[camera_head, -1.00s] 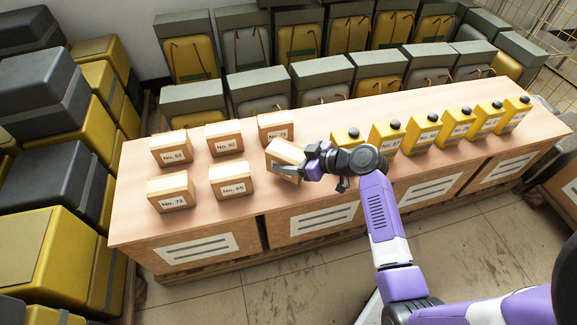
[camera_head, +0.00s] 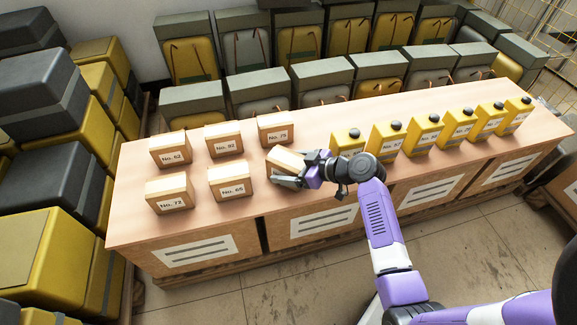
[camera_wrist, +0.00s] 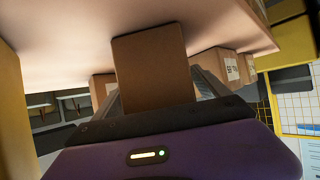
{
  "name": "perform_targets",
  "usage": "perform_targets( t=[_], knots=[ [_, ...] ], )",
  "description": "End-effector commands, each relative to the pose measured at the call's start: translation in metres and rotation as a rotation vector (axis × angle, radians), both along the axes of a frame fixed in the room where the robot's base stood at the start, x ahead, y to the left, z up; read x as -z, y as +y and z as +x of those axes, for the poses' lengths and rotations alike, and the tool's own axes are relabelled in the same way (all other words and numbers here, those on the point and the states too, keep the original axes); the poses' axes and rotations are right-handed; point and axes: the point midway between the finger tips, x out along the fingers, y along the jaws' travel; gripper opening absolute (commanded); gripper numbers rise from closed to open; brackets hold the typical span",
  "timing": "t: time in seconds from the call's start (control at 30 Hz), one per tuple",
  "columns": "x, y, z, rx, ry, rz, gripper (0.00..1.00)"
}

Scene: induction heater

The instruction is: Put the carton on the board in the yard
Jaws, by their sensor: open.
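The brown carton (camera_head: 285,159) is at the middle of the long wooden board (camera_head: 330,125), to the right of the numbered cartons. It looks level, with its underside at or very near the board. My gripper (camera_head: 303,170) reaches in from the right with its jaws open, one finger on each side of the carton. In the wrist view the carton (camera_wrist: 150,70) fills the space between the fingers, with the pale board surface (camera_wrist: 60,45) beyond it. Whether the fingers touch its sides is hard to tell. Its label is not visible.
Numbered cartons stand close on the left, such as No. 65 (camera_head: 231,182) and No. 75 (camera_head: 275,128). A yellow canister (camera_head: 347,142) stands just behind my wrist, with several more to the right. The board is clear at its front middle.

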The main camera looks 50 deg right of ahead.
Motion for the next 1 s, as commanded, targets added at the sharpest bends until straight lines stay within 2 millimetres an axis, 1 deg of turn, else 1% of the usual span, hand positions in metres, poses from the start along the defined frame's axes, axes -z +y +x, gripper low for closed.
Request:
perform_targets(
  t=[0.07,0.17,0.5,0.7,0.83,1.0],
  knots=[
    [-0.004,0.0,0.0,0.0,0.0,0.0,0.85],
    [-0.009,-0.002,-0.01,0.001,0.0,0.0,0.85],
    [-0.042,-0.014,-0.069,0.002,0.001,0.0,0.85],
    [-0.056,-0.018,-0.094,0.001,0.0,0.0,0.85],
    [-0.059,-0.02,-0.102,0.001,0.0,0.0,0.85],
    [-0.059,-0.018,-0.104,0.002,0.003,0.002,0.85]
  ],
)
